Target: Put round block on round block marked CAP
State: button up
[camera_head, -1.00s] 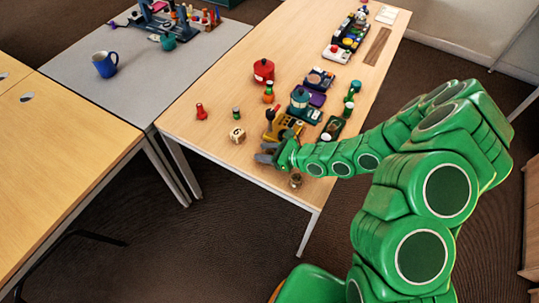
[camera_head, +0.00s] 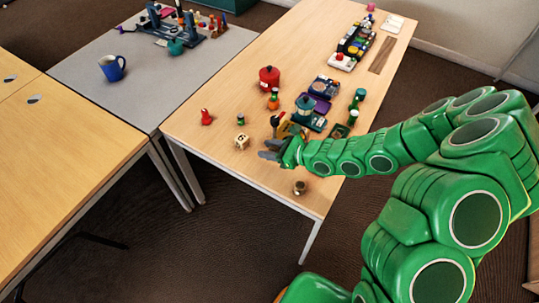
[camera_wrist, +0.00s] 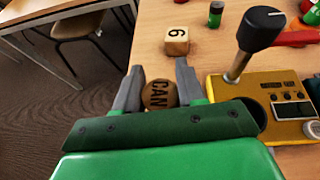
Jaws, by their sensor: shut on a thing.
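My gripper (camera_head: 268,150) is over the near end of the wooden table in the head view. In the wrist view my gripper (camera_wrist: 160,76) has its two grey fingers on either side of a round wooden block (camera_wrist: 159,94), and it is shut on it. Dark letters on the block's face read like CAN, turned on their side; the lower part is hidden by the green palm. A small round brownish thing (camera_head: 299,188) stands near the table's front edge in the head view; I cannot read any marking on it.
A wooden cube marked 6 (camera_wrist: 176,41) lies just beyond the fingers. A yellow device with a black-knobbed lever (camera_wrist: 264,95) stands close on the right. The table's left front corner area is clear.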

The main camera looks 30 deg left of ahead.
aim_at(270, 148)
jog(key=shift+r, duration=2.4)
